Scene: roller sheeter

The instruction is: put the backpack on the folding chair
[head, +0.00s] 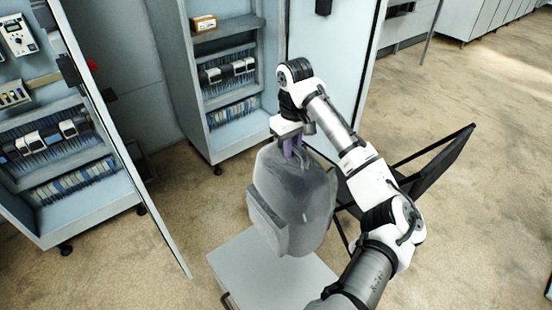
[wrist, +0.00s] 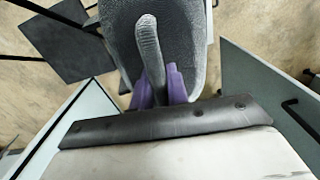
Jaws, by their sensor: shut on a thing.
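The grey backpack (head: 290,200) hangs upright from my gripper (head: 291,146), in front of the cabinets in the head view. In the wrist view, the purple fingers of my gripper (wrist: 160,88) are shut on the top loop of the backpack (wrist: 205,30). The black folding chair (head: 440,163) stands open to the right of the backpack in the head view, partly hidden behind my arm. A dark flat panel, seemingly part of the folding chair (wrist: 62,47), shows at the upper left of the wrist view. The chair seat is mostly hidden in the head view.
A light grey flat-topped piece (head: 235,262) stands below the backpack; I cannot tell whether they touch. Open electrical cabinets (head: 222,85) with doors stand behind and at left. A small box (head: 204,22) sits on a shelf.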

